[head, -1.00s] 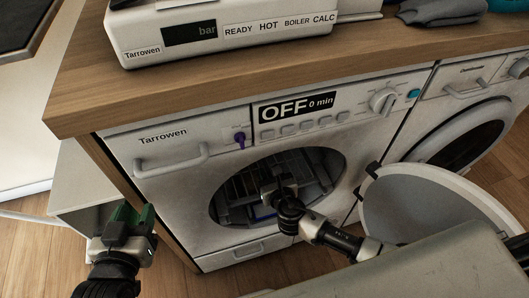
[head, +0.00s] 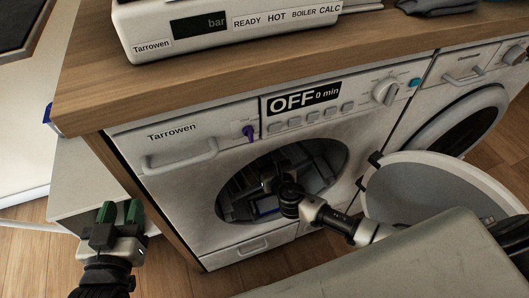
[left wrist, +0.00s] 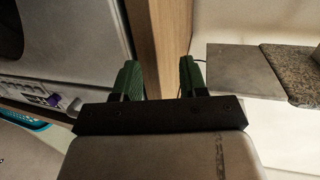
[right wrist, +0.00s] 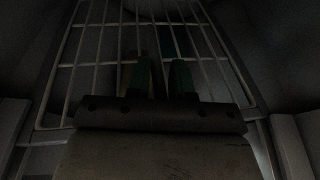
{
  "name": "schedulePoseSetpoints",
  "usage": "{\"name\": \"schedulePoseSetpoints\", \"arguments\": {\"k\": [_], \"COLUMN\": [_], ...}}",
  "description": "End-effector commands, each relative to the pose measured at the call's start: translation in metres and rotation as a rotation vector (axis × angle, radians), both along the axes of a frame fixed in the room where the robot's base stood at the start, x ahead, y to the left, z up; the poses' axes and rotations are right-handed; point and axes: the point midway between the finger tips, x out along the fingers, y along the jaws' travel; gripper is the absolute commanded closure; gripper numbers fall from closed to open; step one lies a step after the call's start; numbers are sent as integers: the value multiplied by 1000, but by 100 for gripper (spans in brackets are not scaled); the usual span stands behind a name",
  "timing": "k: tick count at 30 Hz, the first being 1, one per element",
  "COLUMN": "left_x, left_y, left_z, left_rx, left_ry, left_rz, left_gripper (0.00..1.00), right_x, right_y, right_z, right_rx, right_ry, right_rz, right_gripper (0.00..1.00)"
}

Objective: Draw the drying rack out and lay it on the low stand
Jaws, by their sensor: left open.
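The drying rack (right wrist: 95,64) is a wire grid inside the dark drum of the washing machine (head: 170,190), whose round door stands open. In the right wrist view it spreads out ahead of and around my right gripper (right wrist: 160,78). That gripper (head: 268,184) is inside the drum in the head view. Its two green fingers point at the rack with a narrow gap between them; darkness hides whether they grip a wire. My left gripper (head: 119,214) is open and empty, left of the machine. A low grey-white stand (head: 78,165), apparently the low stand, is just beyond it.
The open door (head: 430,190) hangs right of the opening, beside my right arm. A wooden worktop (head: 90,85) runs above, with a white Tarrowen appliance (head: 160,45) on it. A second machine (head: 480,80) stands to the right. Wooden floor shows at lower left.

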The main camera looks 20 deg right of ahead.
Motion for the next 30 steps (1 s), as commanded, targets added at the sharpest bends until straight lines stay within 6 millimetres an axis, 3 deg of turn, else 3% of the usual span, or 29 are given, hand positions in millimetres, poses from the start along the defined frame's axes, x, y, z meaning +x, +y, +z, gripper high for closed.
{"name": "schedulePoseSetpoints", "arguments": {"k": [30], "left_x": [-3], "left_y": [4], "left_z": [-11], "left_rx": [22], "left_ry": [88], "left_rz": [7], "left_gripper": [57], "right_x": [-10], "right_y": [-2], "right_z": [1], "right_rx": [0], "right_ry": [-1], "right_rz": [-4], "right_gripper": [100]}}
